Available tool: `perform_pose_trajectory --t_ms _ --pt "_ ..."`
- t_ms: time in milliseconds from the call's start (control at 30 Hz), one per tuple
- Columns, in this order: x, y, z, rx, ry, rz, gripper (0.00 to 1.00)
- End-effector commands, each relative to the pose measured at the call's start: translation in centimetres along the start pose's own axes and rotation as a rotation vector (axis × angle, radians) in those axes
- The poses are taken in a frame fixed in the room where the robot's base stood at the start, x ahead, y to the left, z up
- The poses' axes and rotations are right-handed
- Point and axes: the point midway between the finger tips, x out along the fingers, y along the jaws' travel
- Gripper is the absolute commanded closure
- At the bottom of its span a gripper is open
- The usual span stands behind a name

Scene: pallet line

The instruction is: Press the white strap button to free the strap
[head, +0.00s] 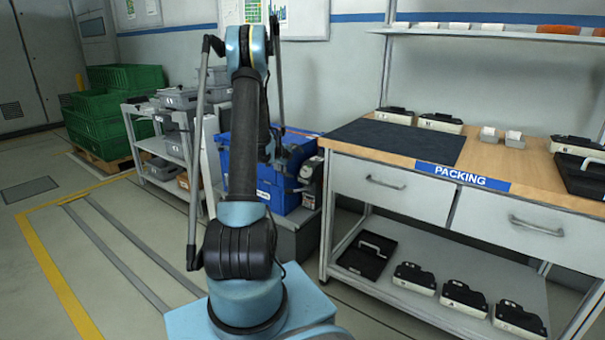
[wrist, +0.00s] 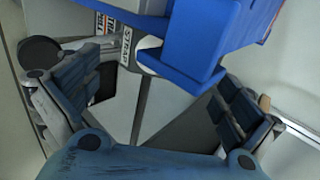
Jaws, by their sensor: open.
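In the wrist view, a label reading STRAP (wrist: 125,46) sits at the upper middle. A pale rounded piece (wrist: 152,62) just right of it may be the white strap button; the blue part in front partly hides it. My gripper (wrist: 168,75) is open, its dark padded fingers spread to the left and right below the label, with nothing held between them. A large blue body (wrist: 185,55) fills the top centre. In the head view, a blue crate (head: 238,166) sits on a grey stand behind my arm.
A packing bench (head: 500,155) with a dark mat (head: 395,140) and several black-and-white devices stands to the right. A grey shelf cart (head: 150,145) and green crates (head: 105,125) stand at the left. Open floor (head: 110,255) with yellow lines lies at front left.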

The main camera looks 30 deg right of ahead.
Motion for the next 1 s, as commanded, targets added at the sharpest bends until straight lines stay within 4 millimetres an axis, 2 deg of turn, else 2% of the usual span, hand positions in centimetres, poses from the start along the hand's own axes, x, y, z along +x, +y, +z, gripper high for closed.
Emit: perform_pose_trajectory --t_ms 500,700,1000 --pt "-7.5 0.1 0.0 -0.001 -0.001 0.000 0.00" --pt "-8.9 0.0 0.0 -0.001 0.000 0.000 0.00" --pt "-9.4 0.0 0.0 -0.007 -0.001 0.002 0.00"
